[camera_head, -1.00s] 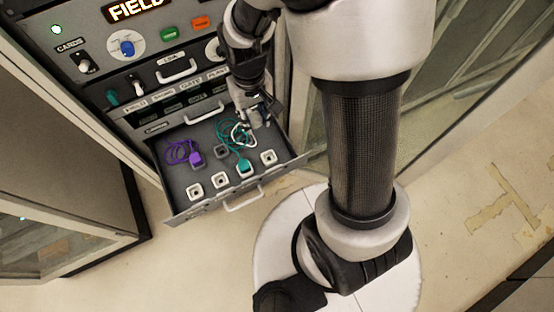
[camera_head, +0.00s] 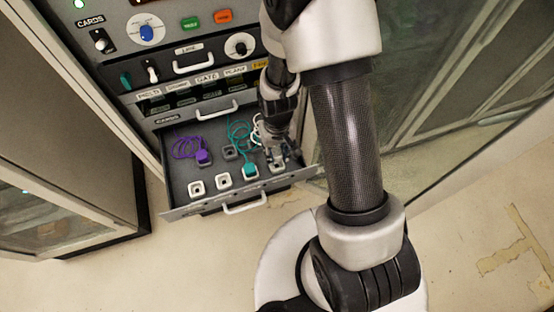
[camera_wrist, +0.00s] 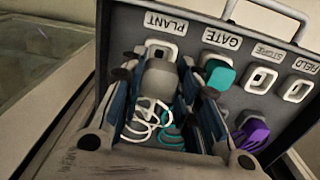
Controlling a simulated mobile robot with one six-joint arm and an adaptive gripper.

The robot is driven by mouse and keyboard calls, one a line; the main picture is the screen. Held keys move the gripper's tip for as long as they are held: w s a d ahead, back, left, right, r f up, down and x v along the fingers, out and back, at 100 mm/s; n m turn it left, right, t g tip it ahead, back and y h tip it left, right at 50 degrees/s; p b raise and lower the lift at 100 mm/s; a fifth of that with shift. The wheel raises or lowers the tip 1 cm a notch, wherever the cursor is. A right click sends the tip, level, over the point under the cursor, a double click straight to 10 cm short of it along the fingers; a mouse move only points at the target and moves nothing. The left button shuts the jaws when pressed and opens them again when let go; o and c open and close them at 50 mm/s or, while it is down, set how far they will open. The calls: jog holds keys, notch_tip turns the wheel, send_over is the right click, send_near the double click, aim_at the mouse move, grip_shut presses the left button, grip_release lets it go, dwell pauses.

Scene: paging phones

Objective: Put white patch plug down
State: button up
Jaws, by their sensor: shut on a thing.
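My gripper (camera_wrist: 162,76) is shut on the white patch plug (camera_wrist: 160,84), which looks pale grey between the fingers in the wrist view. The plug's white cable (camera_wrist: 146,122) loops behind it. The plug is right by the white-rimmed PLANT socket (camera_wrist: 161,47); I cannot tell if it touches or is inserted. In the head view my gripper (camera_head: 281,154) is low over the open drawer (camera_head: 186,209), at its right front socket, and hides the plug. The white cable (camera_head: 257,131) shows there behind the gripper.
A teal plug (camera_wrist: 218,74) sits in the GATE socket beside PLANT. The STORE (camera_wrist: 261,79) and FIELD (camera_wrist: 298,90) sockets are empty. A purple plug (camera_head: 203,157) sits in the back row with its coiled cable. The cabinet front (camera_head: 185,70) rises behind the drawer.

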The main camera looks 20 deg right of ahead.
aim_at(277, 160)
jog(key=shift+f+b, duration=0.55)
jog(key=shift+f, duration=1.5)
jog(key=shift+f+b, duration=0.3)
jog(key=shift+f, duration=0.05)
jog(key=o, duration=1.1)
jog(key=shift+r, duration=0.1)
